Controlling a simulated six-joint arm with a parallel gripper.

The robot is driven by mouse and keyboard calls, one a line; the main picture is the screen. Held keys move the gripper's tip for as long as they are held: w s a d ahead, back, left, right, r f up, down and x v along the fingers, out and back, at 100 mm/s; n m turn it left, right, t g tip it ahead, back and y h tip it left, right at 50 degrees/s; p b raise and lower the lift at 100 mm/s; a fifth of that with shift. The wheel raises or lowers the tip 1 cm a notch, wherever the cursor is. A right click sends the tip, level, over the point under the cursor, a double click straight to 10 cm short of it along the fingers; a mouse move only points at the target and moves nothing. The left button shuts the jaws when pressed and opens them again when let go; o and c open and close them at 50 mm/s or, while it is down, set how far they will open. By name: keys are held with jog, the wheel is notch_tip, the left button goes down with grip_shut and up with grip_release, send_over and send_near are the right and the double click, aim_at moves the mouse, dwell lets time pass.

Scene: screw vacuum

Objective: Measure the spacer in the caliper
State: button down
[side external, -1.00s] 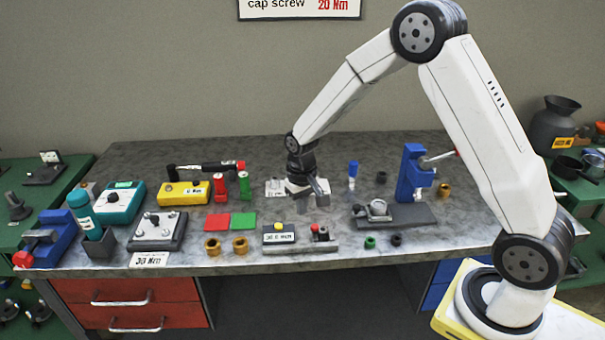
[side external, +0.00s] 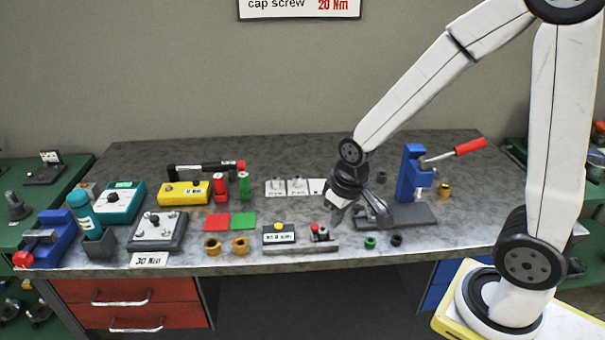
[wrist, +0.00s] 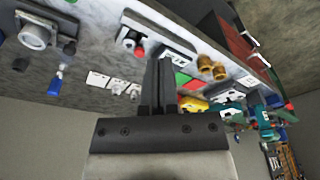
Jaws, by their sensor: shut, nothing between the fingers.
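The caliper (side external: 298,249) is a grey bar device with a yellow button, a small display and a red-and-dark part at its right end. It lies near the table's front edge and also shows in the wrist view (wrist: 155,32). My gripper (side external: 337,222) is shut and empty, above and just right of the caliper's right end; its fingers (wrist: 160,60) are together in the wrist view. Ring-shaped pieces lie around: a green ring (side external: 370,243), a black ring (side external: 396,240) and brass rings (side external: 212,246). I cannot tell which piece is the spacer, or whether the caliper holds anything.
A grey fixture with a round metal part (side external: 372,210) stands close right of my gripper. Behind it is a blue press (side external: 412,175) with a red-handled lever. White labelled plates (side external: 285,187) lie behind. Red (side external: 217,223) and green pads lie left; bare tabletop lies farther back.

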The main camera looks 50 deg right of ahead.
jog(key=s, duration=0.4)
jog(key=shift+a+r+n+t, duration=0.2)
jog(key=shift+a+n+t, duration=0.1)
jog(key=shift+w, duration=0.1)
jog(key=c, duration=0.8)
grip_release()
jog(key=o, duration=0.3)
jog(key=shift+w+d, duration=0.1)
jog(key=shift+w, duration=0.15)
jog(key=shift+o, duration=0.2)
jog(key=n+g, duration=0.3)
jog(key=n, duration=0.6)
send_over(315, 226)
notch_tip(315, 226, down, 4)
jog(key=shift+f, duration=0.1)
jog(key=shift+f, duration=3.8)
